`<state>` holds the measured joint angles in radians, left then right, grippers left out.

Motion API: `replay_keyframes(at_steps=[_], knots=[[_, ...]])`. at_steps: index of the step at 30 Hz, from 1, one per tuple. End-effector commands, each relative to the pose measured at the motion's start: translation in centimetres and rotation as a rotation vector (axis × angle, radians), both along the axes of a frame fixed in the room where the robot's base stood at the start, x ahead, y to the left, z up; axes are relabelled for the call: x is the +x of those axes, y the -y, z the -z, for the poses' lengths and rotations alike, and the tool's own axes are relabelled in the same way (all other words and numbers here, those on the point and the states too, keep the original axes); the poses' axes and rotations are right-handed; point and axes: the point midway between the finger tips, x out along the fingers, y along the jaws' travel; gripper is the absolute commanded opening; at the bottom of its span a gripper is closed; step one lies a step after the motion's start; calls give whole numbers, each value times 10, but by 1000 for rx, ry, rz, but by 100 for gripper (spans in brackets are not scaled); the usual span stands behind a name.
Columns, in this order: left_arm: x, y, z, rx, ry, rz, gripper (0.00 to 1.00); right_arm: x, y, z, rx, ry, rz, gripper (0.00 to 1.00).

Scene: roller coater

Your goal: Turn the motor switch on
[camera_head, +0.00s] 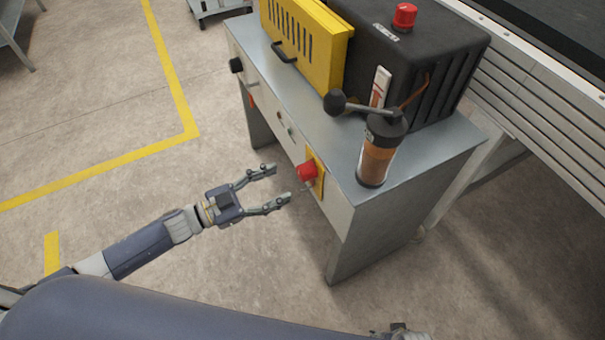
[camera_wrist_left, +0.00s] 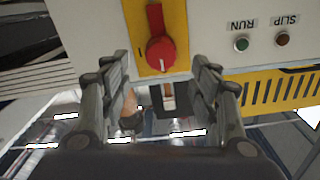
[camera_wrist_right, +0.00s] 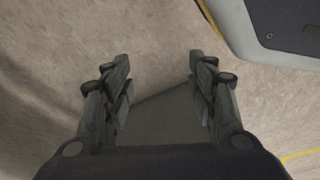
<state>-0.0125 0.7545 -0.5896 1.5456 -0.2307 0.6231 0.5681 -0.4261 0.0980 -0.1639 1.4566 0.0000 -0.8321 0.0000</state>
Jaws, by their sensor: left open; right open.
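The motor switch (camera_head: 307,172) is a red rotary knob on a yellow plate, on the front of the grey machine cabinet. In the left wrist view the red knob (camera_wrist_left: 160,53) shows its handle pointing to the top of the picture, with a white mark on the round part. My left gripper (camera_head: 280,183) is open and empty, just in front of the switch. Its fingers point at the panel on either side of the knob, and I see no contact. My right gripper (camera_wrist_right: 162,65) is open and empty above the floor.
A green RUN lamp (camera_wrist_left: 241,43) and a dark SLIP lamp (camera_wrist_left: 282,39) sit beside the switch. On the cabinet top (camera_head: 428,158) stand an orange cylinder (camera_head: 376,158), a black-knobbed lever (camera_head: 336,102) and a yellow guard (camera_head: 310,40). The floor left of the cabinet is clear.

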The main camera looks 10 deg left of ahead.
Motion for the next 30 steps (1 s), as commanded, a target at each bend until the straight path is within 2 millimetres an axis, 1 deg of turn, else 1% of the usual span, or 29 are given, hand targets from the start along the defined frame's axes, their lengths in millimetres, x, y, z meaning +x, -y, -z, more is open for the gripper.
replay_keyframes(at_steps=[1,6,12,17,24,25,26,27,29,30], knots=[[8,9,-1,-5,4,0,56,1,0,-1,0,2,0,52],[28,35,0,-2,3,-1,56,4,0,-5,0,4,1,52],[44,56,0,0,1,-2,56,9,-1,-10,1,9,2,52],[50,62,0,-1,0,-3,56,10,-1,-13,0,9,2,52],[50,63,1,1,-1,-3,56,11,-1,-14,1,12,2,52],[50,63,0,1,-1,-3,53,11,-1,-14,1,12,2,52],[50,63,0,1,-1,-3,47,11,-1,-14,1,12,2,52],[50,63,1,1,-1,-3,38,11,-1,-14,1,12,2,52],[50,62,0,1,-1,-3,24,11,-1,-14,1,12,2,52],[50,62,1,1,-1,-3,15,11,-1,-14,1,12,2,52]])
